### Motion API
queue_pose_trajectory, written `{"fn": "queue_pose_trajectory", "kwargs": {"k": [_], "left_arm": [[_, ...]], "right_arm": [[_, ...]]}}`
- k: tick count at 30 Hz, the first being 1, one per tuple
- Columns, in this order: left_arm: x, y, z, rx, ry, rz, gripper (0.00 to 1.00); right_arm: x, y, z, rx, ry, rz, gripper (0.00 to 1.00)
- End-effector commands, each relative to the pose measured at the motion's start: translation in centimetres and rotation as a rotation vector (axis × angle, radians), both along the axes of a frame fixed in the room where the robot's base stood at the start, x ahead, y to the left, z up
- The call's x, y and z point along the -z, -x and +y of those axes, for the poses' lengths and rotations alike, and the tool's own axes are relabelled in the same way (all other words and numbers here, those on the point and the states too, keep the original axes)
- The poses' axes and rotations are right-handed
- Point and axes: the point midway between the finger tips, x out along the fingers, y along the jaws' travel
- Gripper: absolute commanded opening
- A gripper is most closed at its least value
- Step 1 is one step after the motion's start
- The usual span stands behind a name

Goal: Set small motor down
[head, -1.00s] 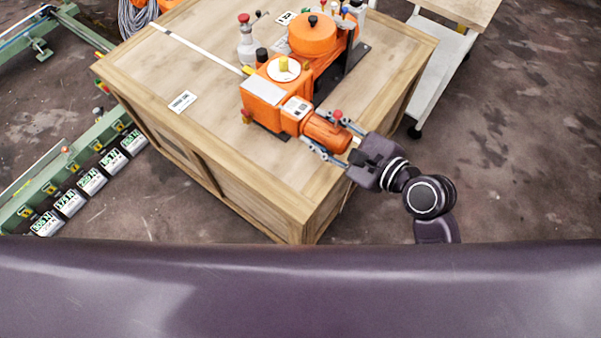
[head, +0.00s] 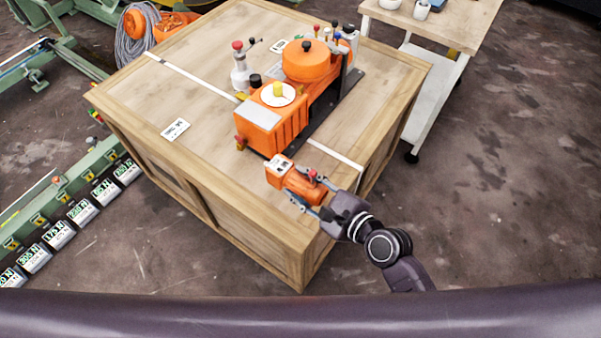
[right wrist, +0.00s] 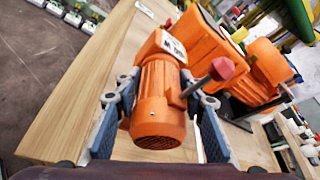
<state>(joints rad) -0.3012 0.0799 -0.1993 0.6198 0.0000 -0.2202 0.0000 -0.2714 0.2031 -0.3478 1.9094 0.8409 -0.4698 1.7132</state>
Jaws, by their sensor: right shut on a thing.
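The small motor (head: 303,187) is orange, with a ribbed round body and a white label on its end block. My right gripper (head: 301,184) is shut on it, one finger along each side. In the right wrist view the motor (right wrist: 160,105) lies between the blue finger pads, its round end towards me. It is over the front right part of the wooden crate's top (head: 205,100), apart from the orange machine (head: 272,128). I cannot tell whether its underside touches the wood. My left gripper is not in view.
A white strap crosses the crate top. The front left of the top is mostly clear, with a small label (head: 175,129). A wheeled cart (head: 437,80) stands behind right.

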Motion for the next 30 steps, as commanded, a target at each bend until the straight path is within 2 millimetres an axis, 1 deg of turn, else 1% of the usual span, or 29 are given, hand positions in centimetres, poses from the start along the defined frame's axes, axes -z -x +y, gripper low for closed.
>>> {"fn": "queue_pose_trajectory", "kwargs": {"k": [3,8,11,15,17,20,30], "left_arm": [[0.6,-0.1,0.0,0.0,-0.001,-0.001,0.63],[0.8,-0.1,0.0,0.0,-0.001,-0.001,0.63],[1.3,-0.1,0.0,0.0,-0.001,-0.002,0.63],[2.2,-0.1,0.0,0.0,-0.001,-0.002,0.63],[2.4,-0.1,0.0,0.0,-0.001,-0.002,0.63],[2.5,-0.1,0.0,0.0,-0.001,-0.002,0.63],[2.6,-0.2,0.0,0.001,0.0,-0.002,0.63]], "right_arm": [[1.1,-0.2,0.0,0.003,-0.006,-0.01,0.0],[1.8,-0.3,0.0,0.003,-0.006,-0.012,0.0],[2.9,-0.3,0.0,0.002,-0.005,-0.01,0.0],[5.0,-0.2,0.0,0.002,-0.005,-0.01,0.0],[5.5,-0.3,0.0,0.003,-0.004,-0.01,0.0],[5.9,-0.3,0.0,0.004,-0.005,-0.011,0.0],[6.1,-0.3,0.0,0.004,-0.006,-0.011,0.0]]}}
